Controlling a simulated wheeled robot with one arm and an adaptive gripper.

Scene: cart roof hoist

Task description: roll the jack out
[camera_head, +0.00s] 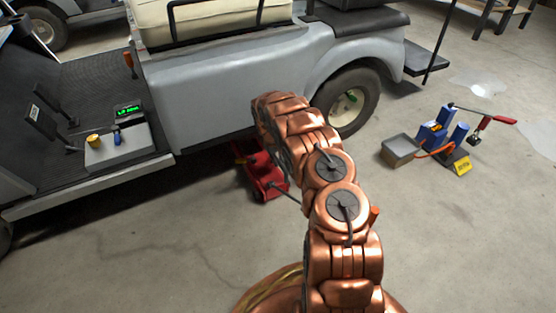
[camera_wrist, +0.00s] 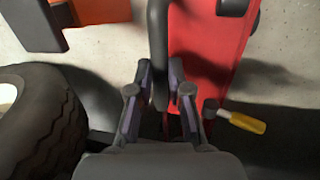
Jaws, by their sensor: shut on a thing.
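The red jack (camera_head: 265,181) sits on the floor at the lower edge of the grey cart (camera_head: 215,95), its far part hidden under the cart and behind my arm. In the wrist view the red body of the jack (camera_wrist: 218,48) lies just beyond my gripper (camera_wrist: 160,92). My gripper is shut on a dark upright bar (camera_wrist: 158,40), which looks like the jack's handle. A yellow-tipped lever (camera_wrist: 247,122) sticks out to the right of the jack. In the head view my arm hides the gripper.
The cart's rear wheel (camera_head: 346,103) stands right of the jack; a tyre (camera_wrist: 40,120) is close at left in the wrist view. A grey tray (camera_head: 401,151) and blue stands (camera_head: 432,134) with a yellow tag are on the floor at right. Floor before the cart is clear at left.

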